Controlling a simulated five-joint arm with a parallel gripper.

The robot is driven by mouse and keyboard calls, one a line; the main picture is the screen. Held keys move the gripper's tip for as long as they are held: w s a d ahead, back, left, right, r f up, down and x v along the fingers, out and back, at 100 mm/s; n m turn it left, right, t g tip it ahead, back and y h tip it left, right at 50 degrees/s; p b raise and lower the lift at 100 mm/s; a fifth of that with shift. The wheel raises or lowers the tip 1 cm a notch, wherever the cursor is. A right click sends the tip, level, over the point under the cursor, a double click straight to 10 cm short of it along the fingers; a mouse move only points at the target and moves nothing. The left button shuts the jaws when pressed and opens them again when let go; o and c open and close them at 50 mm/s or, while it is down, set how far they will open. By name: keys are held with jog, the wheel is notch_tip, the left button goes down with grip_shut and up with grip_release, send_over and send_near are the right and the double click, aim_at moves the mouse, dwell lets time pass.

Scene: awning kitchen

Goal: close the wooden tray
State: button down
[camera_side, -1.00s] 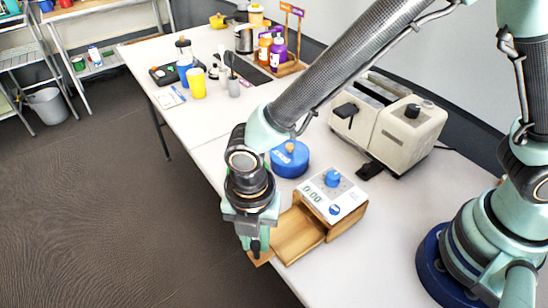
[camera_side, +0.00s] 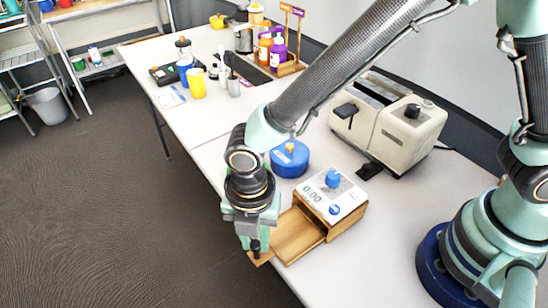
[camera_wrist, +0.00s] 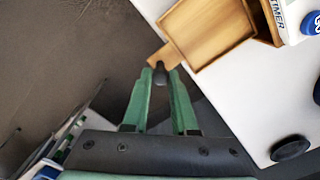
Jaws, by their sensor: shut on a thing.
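The wooden tray (camera_side: 299,236) is a shallow drawer standing pulled out of a wooden box (camera_side: 346,225), toward the table's front edge. It also shows in the wrist view (camera_wrist: 212,32), with a small wooden tab (camera_wrist: 163,54) at its outer end. A dark knob (camera_wrist: 160,74) sits by this tab. My gripper (camera_side: 255,243) is shut on the knob, with a green finger on each side of it in the wrist view (camera_wrist: 160,76). The tray looks empty. In the side view my fingers hide part of its outer end.
A timer (camera_side: 334,194) with a blue dial lies on the wooden box. A blue round container (camera_side: 289,161) and a cream toaster (camera_side: 389,130) stand behind. The table's front edge drops to the floor beside my gripper. Bottles and cups stand on the far table.

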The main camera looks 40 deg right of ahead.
jog(key=shift+r, duration=0.1)
send_over(297, 230)
jog(key=shift+d, duration=0.1)
dwell(0.4)
jog(key=c, duration=0.7)
grip_release()
notch_tip(297, 230, up, 12)
